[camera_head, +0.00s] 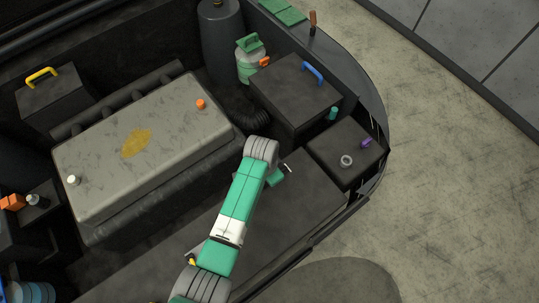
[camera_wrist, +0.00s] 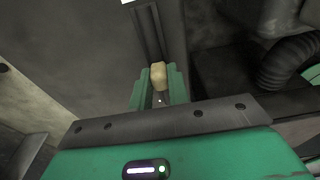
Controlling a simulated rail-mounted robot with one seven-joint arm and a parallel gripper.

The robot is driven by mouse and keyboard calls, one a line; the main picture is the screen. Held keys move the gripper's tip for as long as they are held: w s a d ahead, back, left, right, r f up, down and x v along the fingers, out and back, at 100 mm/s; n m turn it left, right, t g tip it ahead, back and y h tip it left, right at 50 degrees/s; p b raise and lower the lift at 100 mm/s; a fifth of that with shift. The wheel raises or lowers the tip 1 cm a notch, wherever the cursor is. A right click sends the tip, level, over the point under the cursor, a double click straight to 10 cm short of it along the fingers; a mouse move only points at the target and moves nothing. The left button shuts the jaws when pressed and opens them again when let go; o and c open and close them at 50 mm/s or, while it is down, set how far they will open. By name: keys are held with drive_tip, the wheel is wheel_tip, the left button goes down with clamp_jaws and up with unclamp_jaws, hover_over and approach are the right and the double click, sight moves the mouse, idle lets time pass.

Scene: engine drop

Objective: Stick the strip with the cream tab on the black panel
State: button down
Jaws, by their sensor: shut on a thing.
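My gripper (camera_wrist: 157,90) is shut on a cream tab (camera_wrist: 158,73) in the wrist view, with a green finger on each side. A dark strip (camera_wrist: 149,35) runs up the picture beyond the tab; I cannot tell how far it is from the surface behind. In the head view my gripper (camera_head: 277,177) is over a flat black panel (camera_head: 312,188), right of the engine. A small pale bit shows at its tip; the tab itself is not clear there. I cannot tell whether the strip touches the panel.
The grey engine cover (camera_head: 150,140) lies left of my arm. A black box with a blue handle (camera_head: 313,72) stands behind my gripper. A lower black box (camera_head: 347,153) with a grey ring (camera_head: 346,161) and purple knob is at right. A ribbed hose (camera_wrist: 290,62) shows in the wrist view.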

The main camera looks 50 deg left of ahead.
idle(0.3)
drive_tip(key=c, duration=1.3)
unclamp_jaws()
drive_tip(key=shift+o, duration=0.2)
drive_tip(key=r, duration=0.2)
drive_tip(key=r+p, duration=0.1)
drive_tip(key=r, duration=0.2)
drive_tip(key=s+r+p, duration=0.1)
drive_tip(key=r, duration=0.1)
drive_tip(key=shift+r, duration=0.4)
